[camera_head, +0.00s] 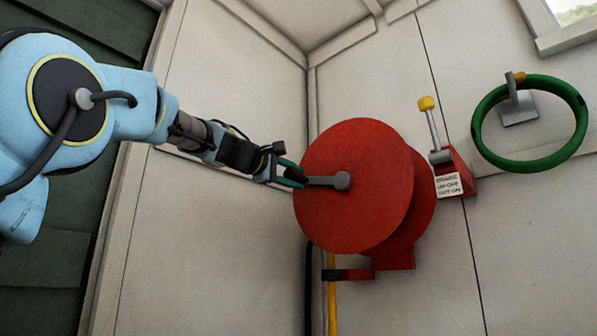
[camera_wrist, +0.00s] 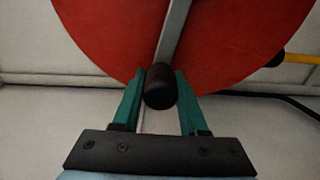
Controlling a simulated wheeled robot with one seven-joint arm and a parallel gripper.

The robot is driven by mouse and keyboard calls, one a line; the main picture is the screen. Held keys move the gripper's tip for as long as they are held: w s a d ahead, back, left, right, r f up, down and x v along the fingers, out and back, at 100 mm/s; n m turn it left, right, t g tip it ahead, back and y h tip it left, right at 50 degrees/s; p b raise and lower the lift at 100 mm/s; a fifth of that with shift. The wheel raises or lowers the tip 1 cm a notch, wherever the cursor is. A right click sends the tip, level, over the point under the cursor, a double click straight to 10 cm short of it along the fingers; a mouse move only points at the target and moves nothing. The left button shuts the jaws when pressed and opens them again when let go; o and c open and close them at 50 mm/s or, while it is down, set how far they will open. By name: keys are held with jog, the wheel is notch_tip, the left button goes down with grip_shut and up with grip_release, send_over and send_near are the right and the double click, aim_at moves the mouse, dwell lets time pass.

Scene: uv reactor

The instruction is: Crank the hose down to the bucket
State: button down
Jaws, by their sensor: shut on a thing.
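A red hose reel (camera_head: 352,190) is mounted on the wall, and its red disc fills the top of the wrist view (camera_wrist: 120,35). A grey crank arm (camera_head: 322,181) runs from the reel's hub to the left. It ends in a dark handle (camera_wrist: 160,88), seen in the wrist view. My gripper (camera_head: 290,173) is at the left rim of the reel, with its green fingers (camera_wrist: 160,92) shut on the crank handle. A yellow hose (camera_head: 332,300) hangs straight down below the reel. No bucket is in view.
A red lever box (camera_head: 455,175) with a yellow-knobbed lever (camera_head: 428,115) and a label is on the wall right of the reel. A green hose loop (camera_head: 480,135) hangs on a hook farther right. A red bracket (camera_head: 350,274) juts out below the reel.

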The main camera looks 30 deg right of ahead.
aim_at(308, 195)
jog(key=shift+w+f+n+b, duration=0.2)
jog(key=shift+f+n+b, duration=0.6)
jog(key=shift+f+n, duration=1.1)
jog(key=shift+c, duration=2.2)
grip_release()
jog(key=shift+a, duration=0.1)
jog(key=b+v, duration=0.3)
jog(key=v, duration=0.7)
jog(key=shift+a, duration=0.3)
jog(key=shift+s, duration=0.1)
